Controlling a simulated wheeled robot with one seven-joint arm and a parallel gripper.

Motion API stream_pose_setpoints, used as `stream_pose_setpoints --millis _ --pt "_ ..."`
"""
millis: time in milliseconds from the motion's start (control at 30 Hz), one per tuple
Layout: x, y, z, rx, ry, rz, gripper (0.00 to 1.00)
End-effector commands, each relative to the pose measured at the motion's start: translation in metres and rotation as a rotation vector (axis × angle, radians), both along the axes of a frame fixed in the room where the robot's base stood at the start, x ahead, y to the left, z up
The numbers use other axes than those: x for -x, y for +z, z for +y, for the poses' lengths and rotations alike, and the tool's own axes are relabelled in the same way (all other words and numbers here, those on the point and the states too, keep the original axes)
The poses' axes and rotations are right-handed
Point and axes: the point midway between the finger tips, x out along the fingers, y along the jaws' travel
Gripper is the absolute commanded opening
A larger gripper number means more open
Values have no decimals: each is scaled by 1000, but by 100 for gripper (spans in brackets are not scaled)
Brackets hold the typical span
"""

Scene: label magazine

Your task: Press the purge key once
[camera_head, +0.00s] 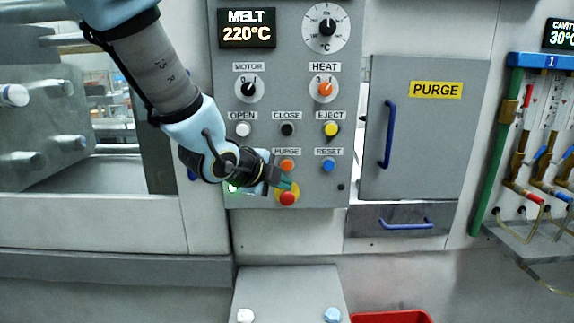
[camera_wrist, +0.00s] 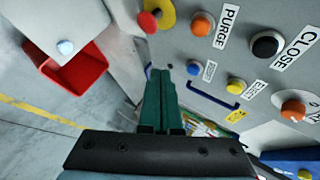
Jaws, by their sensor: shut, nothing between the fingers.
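The purge key is an orange round button (camera_head: 287,165) under the PURGE label on the grey control panel. It also shows in the wrist view at top (camera_wrist: 202,24), beside its label. My gripper (camera_head: 288,183) is in front of the panel, its green fingertips between the purge key and the red mushroom button below. In the wrist view the fingers (camera_wrist: 160,75) are shut together and empty, and their tips appear apart from the purge key. How far the tips stand off the panel is hard to tell.
The red mushroom button (camera_head: 287,198) on its yellow ring is just below the fingertips. The blue RESET button (camera_head: 328,165), black CLOSE button (camera_head: 288,129) and yellow EJECT button (camera_head: 331,129) are close by. A cabinet door with a blue handle (camera_head: 388,134) is at right.

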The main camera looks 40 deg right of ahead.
Motion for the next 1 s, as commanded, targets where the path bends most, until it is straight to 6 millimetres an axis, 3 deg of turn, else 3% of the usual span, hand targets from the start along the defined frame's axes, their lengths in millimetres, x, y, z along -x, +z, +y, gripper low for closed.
stream_pose_setpoints --millis 500,1000 --pt "-50 0 -41 -2 0 1 0" --pt "-58 0 -46 -1 1 1 0"
